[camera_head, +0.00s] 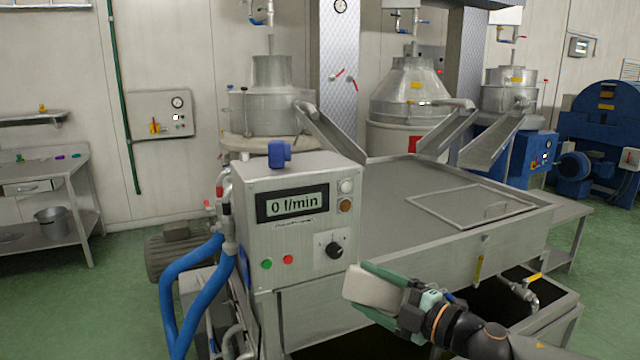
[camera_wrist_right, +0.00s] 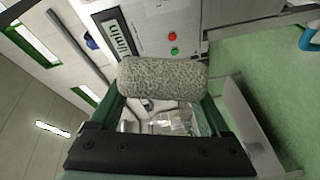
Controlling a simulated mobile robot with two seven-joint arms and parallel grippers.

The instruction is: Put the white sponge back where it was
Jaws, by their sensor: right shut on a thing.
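The white sponge (camera_head: 374,288) is a pale block held between the green fingers of my right gripper (camera_head: 380,293). In the head view it is in front of the steel tank's front wall, just right of the control box. In the right wrist view the sponge (camera_wrist_right: 163,78) looks speckled grey and spans the gap between the two fingers of the right gripper (camera_wrist_right: 162,100). The right gripper is shut on it. I cannot tell whether the sponge touches anything else. My left gripper is not in view.
A control box (camera_head: 300,215) with a display reading 0 l/min stands left of the gripper, with blue hoses (camera_head: 185,285) beside it. A wide steel tank (camera_head: 400,205) lies behind. A valve (camera_head: 530,290) is at the lower right. A side table (camera_head: 45,205) stands far left.

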